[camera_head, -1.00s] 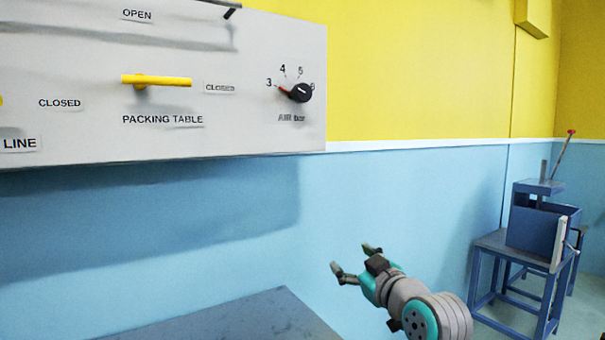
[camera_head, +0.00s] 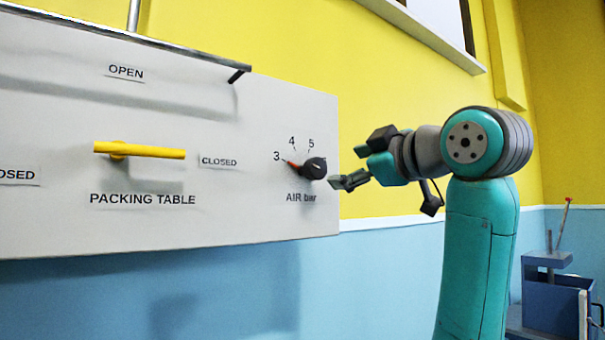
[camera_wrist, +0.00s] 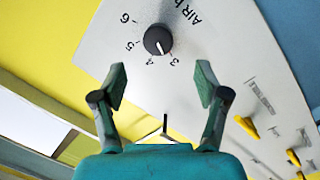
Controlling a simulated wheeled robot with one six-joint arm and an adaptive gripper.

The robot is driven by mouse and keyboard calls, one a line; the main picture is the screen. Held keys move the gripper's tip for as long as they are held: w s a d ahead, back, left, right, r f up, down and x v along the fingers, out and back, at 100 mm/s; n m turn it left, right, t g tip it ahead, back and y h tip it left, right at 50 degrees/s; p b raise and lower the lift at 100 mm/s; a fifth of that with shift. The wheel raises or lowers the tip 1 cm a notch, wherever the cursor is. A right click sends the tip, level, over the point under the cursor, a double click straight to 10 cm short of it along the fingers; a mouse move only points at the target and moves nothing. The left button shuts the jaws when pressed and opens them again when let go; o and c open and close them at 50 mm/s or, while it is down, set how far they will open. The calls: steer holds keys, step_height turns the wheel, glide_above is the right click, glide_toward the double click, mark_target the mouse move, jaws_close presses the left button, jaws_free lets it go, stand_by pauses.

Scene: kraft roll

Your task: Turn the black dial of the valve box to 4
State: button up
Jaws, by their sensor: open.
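The black dial (camera_head: 314,168) sits at the right end of the pale grey valve box (camera_head: 225,215), above the label AIR bar. Its red pointer points at or near 3. In the wrist view the dial (camera_wrist: 154,36) lies just beyond the fingertips, with 3, 4, 5 and 6 around it. My gripper (camera_head: 350,180) is to the right of the dial in the head view, close to it and apparently not touching. In the wrist view my gripper (camera_wrist: 161,82) has its two fingers spread wide, with nothing between them.
A yellow lever (camera_head: 150,150) lies horizontal above PACKING TABLE, left of the dial. A dark rail (camera_head: 130,35) runs along the box top and ends in a bracket. A blue machine (camera_head: 555,300) stands at the far lower right.

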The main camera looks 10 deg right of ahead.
mark_target(319, 169)
steer(key=x, duration=1.1)
steer(key=shift+a+r, duration=0.15)
steer(key=shift+r, duration=0.05)
steer(key=shift+c, duration=0.3)
steer(key=c, duration=1.1)
